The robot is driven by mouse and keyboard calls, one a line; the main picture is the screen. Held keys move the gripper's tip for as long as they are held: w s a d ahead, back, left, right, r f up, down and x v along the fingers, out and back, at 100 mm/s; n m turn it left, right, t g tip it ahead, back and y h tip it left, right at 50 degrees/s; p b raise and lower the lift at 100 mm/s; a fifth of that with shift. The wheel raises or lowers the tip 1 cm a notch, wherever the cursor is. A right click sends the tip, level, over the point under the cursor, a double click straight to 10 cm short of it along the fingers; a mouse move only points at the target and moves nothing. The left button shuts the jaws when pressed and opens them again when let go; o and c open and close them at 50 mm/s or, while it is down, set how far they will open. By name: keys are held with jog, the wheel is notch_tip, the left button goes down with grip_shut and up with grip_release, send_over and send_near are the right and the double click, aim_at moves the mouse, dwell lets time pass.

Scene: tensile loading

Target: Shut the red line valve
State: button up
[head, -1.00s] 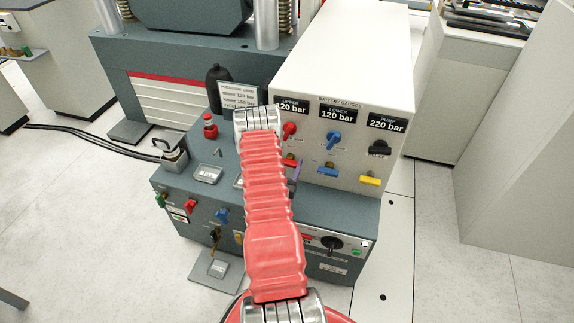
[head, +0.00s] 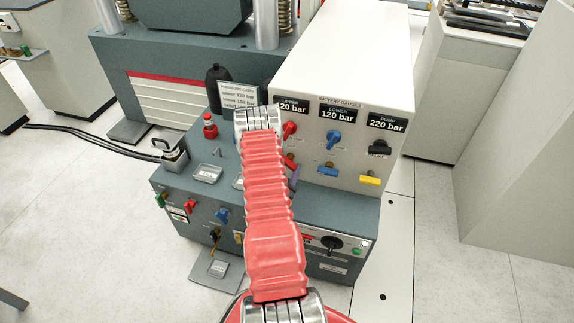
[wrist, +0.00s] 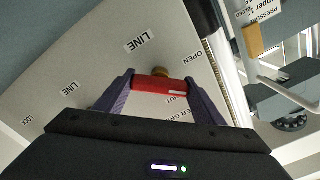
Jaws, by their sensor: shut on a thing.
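The red line valve's handle (wrist: 158,86) is a red bar on a brass stem, set on the pale panel. In the wrist view my gripper (wrist: 157,92) has its purple fingers closed on the two ends of the bar. The bar lies nearly level across that picture, between an OPEN label and a partly hidden SHUT label. In the head view the red handle (head: 289,161) shows just right of my red arm, with a purple finger (head: 294,180) below it. My arm hides the rest of the gripper.
A red knob (head: 290,129) sits above the handle. A blue lower valve (head: 328,170) and a yellow one (head: 370,180) are to its right. A blue knob (head: 334,139) and a black knob (head: 379,147) are above them. The pressure card (head: 238,95) stands behind my wrist.

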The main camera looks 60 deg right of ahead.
jog(key=m, duration=0.5)
jog(key=shift+s+d+m, duration=0.15)
jog(key=shift+s+m, duration=0.1)
jog(key=shift+m, duration=0.15)
jog(key=shift+s+f+m, duration=0.1)
jog(key=shift+f+m, duration=0.05)
jog(key=shift+m, duration=2.05)
jog(key=o, duration=1.1)
jog(key=shift+c, duration=0.2)
jog(key=shift+w, duration=0.2)
jog(key=s+a, duration=0.2)
jog(key=a, duration=1.2)
